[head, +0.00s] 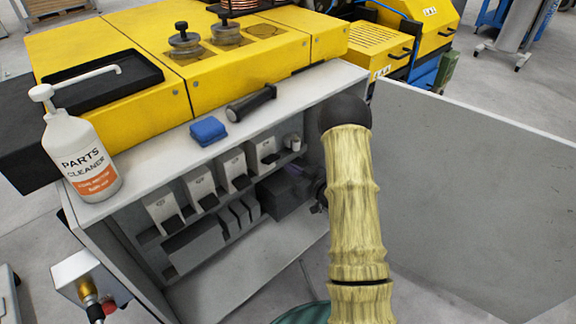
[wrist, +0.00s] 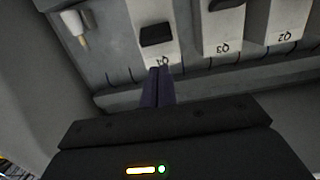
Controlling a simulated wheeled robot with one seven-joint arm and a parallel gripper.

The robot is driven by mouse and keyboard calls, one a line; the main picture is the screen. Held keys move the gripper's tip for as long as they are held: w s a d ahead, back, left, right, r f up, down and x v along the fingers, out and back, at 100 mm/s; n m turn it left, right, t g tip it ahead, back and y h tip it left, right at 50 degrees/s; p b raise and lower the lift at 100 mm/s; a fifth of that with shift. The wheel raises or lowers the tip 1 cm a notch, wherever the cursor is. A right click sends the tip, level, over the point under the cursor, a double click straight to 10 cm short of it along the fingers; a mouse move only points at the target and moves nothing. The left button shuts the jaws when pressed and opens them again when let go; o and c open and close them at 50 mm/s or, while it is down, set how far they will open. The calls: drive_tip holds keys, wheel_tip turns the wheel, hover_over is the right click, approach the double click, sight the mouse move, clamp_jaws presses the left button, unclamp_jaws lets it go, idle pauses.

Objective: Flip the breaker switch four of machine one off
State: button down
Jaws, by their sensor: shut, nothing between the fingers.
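Breaker switch four (wrist: 157,35) is a pale block with a black lever, inside the open grey cabinet of machine one. Its label is partly covered by my fingertips in the wrist view, but it sits beside Q3 (wrist: 224,25) and Q2 (wrist: 288,15). In the head view it is the rightmost breaker (head: 264,147) of the row. My gripper (wrist: 159,72) is shut and empty, its dark fingertips at the label end of switch four, just short of the lever. Contact cannot be told. In the head view my arm partly hides the gripper.
A small white knob (wrist: 82,40) sits beside switch four. The open cabinet door (head: 470,190) stands right of my arm. A parts cleaner bottle (head: 78,150), a blue sponge (head: 208,131) and a black-handled tool (head: 251,104) rest on the cabinet top. Dark boxes sit below the breakers.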

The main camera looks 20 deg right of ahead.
sight(271, 159)
drive_tip(key=x, duration=0.9)
drive_tip(key=shift+s+a, duration=0.1)
drive_tip(key=shift+s, duration=0.05)
